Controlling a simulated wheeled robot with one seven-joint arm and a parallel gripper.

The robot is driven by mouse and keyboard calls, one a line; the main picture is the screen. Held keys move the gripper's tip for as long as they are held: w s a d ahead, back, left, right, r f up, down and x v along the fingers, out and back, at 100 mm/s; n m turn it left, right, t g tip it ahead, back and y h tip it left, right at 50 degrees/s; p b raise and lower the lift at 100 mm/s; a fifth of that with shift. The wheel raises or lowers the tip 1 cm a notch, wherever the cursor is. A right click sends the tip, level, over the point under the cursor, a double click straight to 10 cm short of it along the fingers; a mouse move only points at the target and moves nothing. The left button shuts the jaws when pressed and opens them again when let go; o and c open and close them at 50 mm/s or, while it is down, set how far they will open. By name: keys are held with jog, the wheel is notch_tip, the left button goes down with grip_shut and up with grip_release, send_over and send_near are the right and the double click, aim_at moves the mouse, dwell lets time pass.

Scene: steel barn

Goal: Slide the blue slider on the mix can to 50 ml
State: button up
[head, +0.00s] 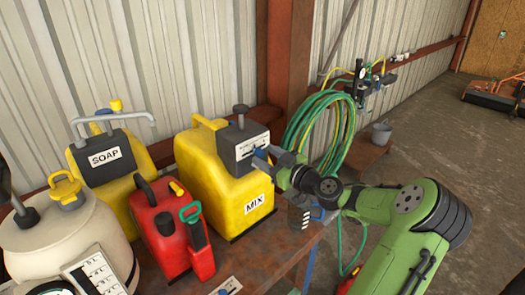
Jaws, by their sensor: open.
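The mix can (212,170) is a yellow can with a white MIX label, standing on the bench against the wall. A dark grey unit (230,138) on its upper right carries a white scale plate (250,146). A small blue part, apparently the blue slider (261,154), shows at the plate's lower right. My gripper (268,158) is open at the plate's right side, close to the blue part. I cannot tell whether they touch. The scale marks are too small to read, and my gripper partly hides that area.
A red can (172,230), a yellow SOAP can (112,165) and a cream tank (60,240) stand left of the mix can on the bench (262,265). A green hose coil (318,125) hangs behind my arm. A steel post (285,55) rises behind the mix can.

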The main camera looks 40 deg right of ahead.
aim_at(258, 152)
jog(key=shift+w, duration=1.2)
grip_shut()
jog(key=shift+a, duration=0.1)
